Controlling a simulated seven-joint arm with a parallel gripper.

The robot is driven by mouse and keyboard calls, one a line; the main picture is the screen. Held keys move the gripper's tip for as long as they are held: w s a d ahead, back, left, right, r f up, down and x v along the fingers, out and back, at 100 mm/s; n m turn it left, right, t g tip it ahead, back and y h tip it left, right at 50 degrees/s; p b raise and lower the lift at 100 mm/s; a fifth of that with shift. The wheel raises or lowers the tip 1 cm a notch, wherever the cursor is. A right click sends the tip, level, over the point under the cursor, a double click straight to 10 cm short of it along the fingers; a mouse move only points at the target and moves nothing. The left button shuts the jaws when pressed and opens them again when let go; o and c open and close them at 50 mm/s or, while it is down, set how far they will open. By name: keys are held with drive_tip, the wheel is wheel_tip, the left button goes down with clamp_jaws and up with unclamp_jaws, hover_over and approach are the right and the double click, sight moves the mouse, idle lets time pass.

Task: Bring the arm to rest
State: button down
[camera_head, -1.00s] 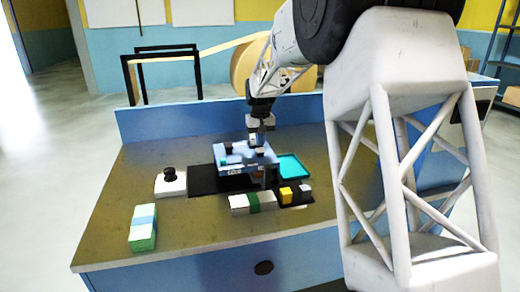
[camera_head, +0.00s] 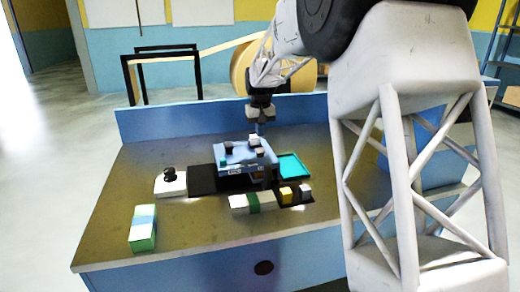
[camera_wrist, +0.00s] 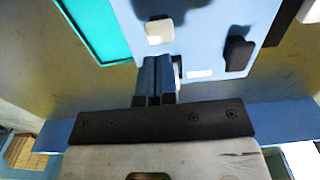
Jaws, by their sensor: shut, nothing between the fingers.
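My gripper (camera_head: 260,127) hangs above the back part of the workbench (camera_head: 115,215), just behind and above a light blue box-shaped device (camera_head: 235,155) with small black and white parts on top. In the wrist view my gripper's fingers (camera_wrist: 155,70) are together with nothing between them. They lie in front of the near edge of the blue device (camera_wrist: 208,50), which has a white block (camera_wrist: 159,31) and a black knob (camera_wrist: 238,53) on it. I cannot tell the exact gap between fingertips and device.
A teal tray (camera_head: 293,166) lies right of the device. A white block with a black knob (camera_head: 171,182) stands left. A green-white pack (camera_head: 143,228) lies front left.

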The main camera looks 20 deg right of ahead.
drive_tip(key=shift+s, duration=0.1)
idle(0.3)
drive_tip(key=s+a+r+t, duration=0.1)
drive_tip(key=s+a+r, duration=0.15)
drive_tip(key=s, duration=1.05)
drive_tip(key=s+a+r, duration=0.1)
drive_tip(key=s+r, duration=0.3)
drive_tip(key=s, duration=1)
drive_tip(key=s+a+f, duration=0.1)
drive_tip(key=s+f, duration=0.2)
drive_tip(key=s, duration=0.9)
drive_tip(key=s+a+f+t, duration=0.1)
drive_tip(key=s+f, duration=0.3)
drive_tip(key=s, duration=0.9)
drive_tip(key=shift+s+t, duration=0.3)
